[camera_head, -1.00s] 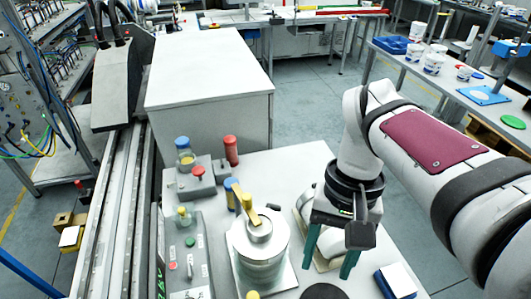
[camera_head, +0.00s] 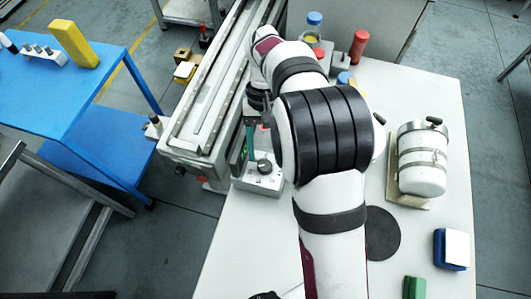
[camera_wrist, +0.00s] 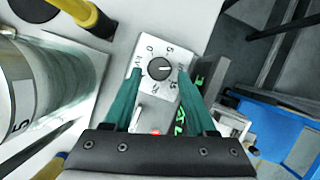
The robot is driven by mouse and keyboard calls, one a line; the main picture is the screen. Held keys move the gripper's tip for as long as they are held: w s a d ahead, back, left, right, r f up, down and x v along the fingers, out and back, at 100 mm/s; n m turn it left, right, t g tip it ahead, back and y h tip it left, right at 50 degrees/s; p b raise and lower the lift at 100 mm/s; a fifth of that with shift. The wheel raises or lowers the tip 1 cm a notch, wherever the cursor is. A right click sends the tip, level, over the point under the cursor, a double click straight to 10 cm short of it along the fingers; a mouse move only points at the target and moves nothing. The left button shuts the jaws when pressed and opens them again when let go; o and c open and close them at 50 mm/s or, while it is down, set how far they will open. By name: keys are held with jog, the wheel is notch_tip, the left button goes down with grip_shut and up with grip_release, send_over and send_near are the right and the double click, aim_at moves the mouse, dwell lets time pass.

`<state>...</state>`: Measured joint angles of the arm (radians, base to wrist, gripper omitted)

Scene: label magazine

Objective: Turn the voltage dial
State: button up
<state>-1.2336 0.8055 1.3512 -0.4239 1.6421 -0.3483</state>
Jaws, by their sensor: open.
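The voltage dial (camera_wrist: 159,68) is a round dark knob on a light scale plate with numbers and a kV mark. A light line on the knob points to the right. I cannot tell how far above the plate the fingertips are. In the head view my arm hides much of the gripper.
In the wrist view, a glass cylinder (camera_wrist: 28,95) stands left and a yellow-handled lever (camera_wrist: 90,18) is above left. In the head view, a rail (camera_head: 222,90) runs left of the box. A strapped white canister (camera_head: 422,175) and a blue block (camera_head: 451,250) stand on the right.

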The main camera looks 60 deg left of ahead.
aim_at(265, 165)
jog(key=shift+x, duration=1.75)
grip_shut()
